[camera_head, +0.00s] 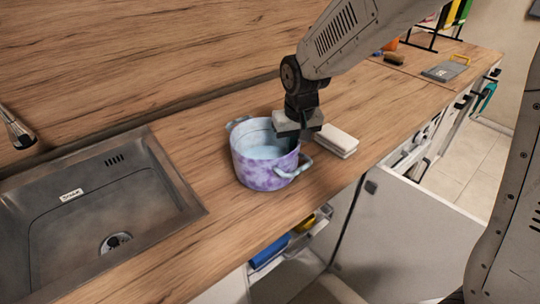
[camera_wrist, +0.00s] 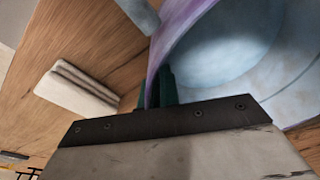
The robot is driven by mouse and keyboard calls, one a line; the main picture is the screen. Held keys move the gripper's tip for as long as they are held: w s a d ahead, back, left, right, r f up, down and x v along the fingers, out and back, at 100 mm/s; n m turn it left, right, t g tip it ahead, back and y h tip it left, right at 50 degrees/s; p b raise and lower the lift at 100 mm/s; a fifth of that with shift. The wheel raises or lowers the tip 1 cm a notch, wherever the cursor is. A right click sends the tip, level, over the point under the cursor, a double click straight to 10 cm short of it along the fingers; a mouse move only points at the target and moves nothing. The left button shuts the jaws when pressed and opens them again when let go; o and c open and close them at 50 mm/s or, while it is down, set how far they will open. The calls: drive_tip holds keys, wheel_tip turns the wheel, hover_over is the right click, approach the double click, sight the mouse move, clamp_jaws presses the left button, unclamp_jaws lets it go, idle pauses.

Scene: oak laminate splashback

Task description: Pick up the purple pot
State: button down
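The purple pot (camera_head: 262,170) stands upright on the wooden counter, right of the sink. It has a mottled purple outside, a pale blue inside and light blue side handles. My gripper (camera_head: 297,138) points down at the pot's right rim. In the wrist view, the pot's wall (camera_wrist: 186,30) runs between the dark green fingers of my gripper (camera_wrist: 157,90), one inside the pot and one outside. The fingers sit close together against the wall, shut on it. Their tips are partly hidden by the gripper body and the wall.
A pale stacked block, perhaps sponges or cloths (camera_head: 336,141), lies just right of the pot. The metal sink (camera_head: 90,215) is at left. An open drawer (camera_head: 290,245) is below the counter's front edge. A grey board (camera_head: 446,70) lies at the far right.

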drive_tip(key=shift+d, duration=0.1)
drive_tip(key=shift+r, duration=1.5)
drive_tip(key=shift+s+r, duration=0.1)
drive_tip(key=shift+r, duration=0.2)
drive_tip(key=s+d+r, duration=0.1)
drive_tip(key=s+d, duration=0.1)
drive_tip(key=s, duration=1.3)
drive_tip(key=shift+s+d+r, duration=0.15)
drive_tip(key=shift+s+d, duration=0.05)
drive_tip(key=shift+d, duration=0.05)
